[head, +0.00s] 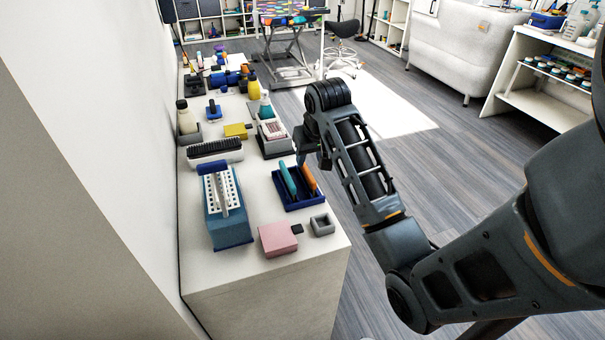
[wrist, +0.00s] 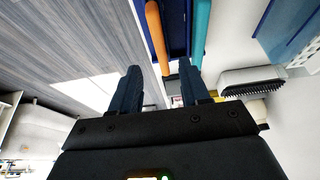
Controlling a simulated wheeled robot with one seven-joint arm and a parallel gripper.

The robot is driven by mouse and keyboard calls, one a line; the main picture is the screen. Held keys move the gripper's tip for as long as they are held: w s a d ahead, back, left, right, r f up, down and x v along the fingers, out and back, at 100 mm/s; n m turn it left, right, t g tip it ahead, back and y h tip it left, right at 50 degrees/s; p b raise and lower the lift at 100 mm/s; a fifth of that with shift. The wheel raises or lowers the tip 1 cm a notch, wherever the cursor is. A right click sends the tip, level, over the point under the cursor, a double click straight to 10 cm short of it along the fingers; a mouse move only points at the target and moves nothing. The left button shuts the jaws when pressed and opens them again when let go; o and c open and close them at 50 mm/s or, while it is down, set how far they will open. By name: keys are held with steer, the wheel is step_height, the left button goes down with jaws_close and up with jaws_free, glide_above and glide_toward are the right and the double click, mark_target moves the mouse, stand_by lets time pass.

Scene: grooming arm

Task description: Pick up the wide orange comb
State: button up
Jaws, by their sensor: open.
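The orange comb (head: 309,179) leans upright in a dark blue tray (head: 291,206) on the white counter, beside a teal comb-like item (head: 288,180). In the wrist view, the orange comb (wrist: 157,36) shows as a long bar left of the teal one (wrist: 201,28), with the blue tray (wrist: 177,30) between and behind them. My gripper (wrist: 159,70) is open and empty; its fingers are apart, and the orange comb's lower end in the picture lies between the fingertips. I cannot tell the depth gap. In the head view my wrist is just behind the tray, partly hiding the fingers.
A blue rack with a white pegged top (head: 228,210), a pink box (head: 277,238) and a small grey square holder (head: 322,224) stand near the tray. A black-bristled brush (head: 215,150) lies behind. The counter's right edge is close to the tray; open floor lies beyond.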

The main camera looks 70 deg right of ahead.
mark_target(307, 170)
steer(key=x, duration=0.6)
steer(key=shift+a, duration=0.1)
steer(key=shift+f+p, duration=0.25)
steer(key=shift+p, duration=0.1)
stand_by(0.4)
steer(key=shift+c, duration=0.2)
jaws_close()
